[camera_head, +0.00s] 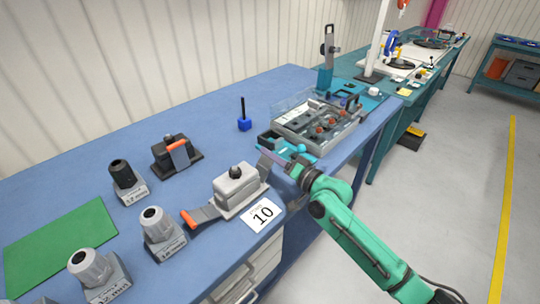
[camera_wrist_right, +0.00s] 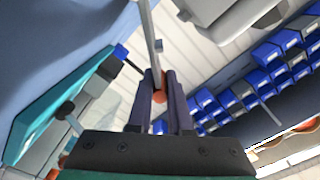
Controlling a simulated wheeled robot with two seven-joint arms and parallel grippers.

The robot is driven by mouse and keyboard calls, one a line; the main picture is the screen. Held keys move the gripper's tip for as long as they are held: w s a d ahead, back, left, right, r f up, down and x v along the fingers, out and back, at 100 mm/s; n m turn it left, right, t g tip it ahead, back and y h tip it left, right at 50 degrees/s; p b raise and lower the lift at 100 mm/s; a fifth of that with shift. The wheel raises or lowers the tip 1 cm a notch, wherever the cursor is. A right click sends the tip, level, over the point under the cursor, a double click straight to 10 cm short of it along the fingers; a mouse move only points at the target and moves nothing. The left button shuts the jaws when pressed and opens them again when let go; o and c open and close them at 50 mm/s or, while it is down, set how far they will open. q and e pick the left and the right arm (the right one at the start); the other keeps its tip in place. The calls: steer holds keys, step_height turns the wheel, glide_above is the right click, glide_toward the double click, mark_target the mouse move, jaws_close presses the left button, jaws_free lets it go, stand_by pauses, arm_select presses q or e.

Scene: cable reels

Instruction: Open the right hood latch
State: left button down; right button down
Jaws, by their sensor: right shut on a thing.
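A grey connector hood (camera_head: 237,190) with a dark top fitting stands on the blue bench beside a card marked 10. Its left latch (camera_head: 205,214), with an orange handle, is swung out to the left. Its right latch (camera_head: 265,166) is a grey lever reaching out towards my right gripper (camera_head: 277,162). In the right wrist view, my right gripper (camera_wrist_right: 160,88) is shut on the orange handle (camera_wrist_right: 159,96) of this latch, and the grey lever (camera_wrist_right: 152,40) runs up from between the fingers. The hood (camera_wrist_right: 212,10) shows at that view's top. My left gripper is not in view.
A black hood (camera_head: 174,156) with an orange latch sits behind. Several grey-based fittings (camera_head: 160,232) and a green mat (camera_head: 60,247) are at left. A grey tray (camera_head: 318,122) of parts lies just beyond my right gripper. Bare bench lies at the back left.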

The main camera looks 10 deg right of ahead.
steer(key=c, duration=0.8)
jaws_free()
steer(key=shift+c, duration=0.2)
steer(key=b+v, duration=0.3)
steer(key=v, duration=1.1)
steer(key=shift+s+d, duration=0.2)
steer(key=shift+s, duration=0.05)
steer(key=shift+c, duration=0.3)
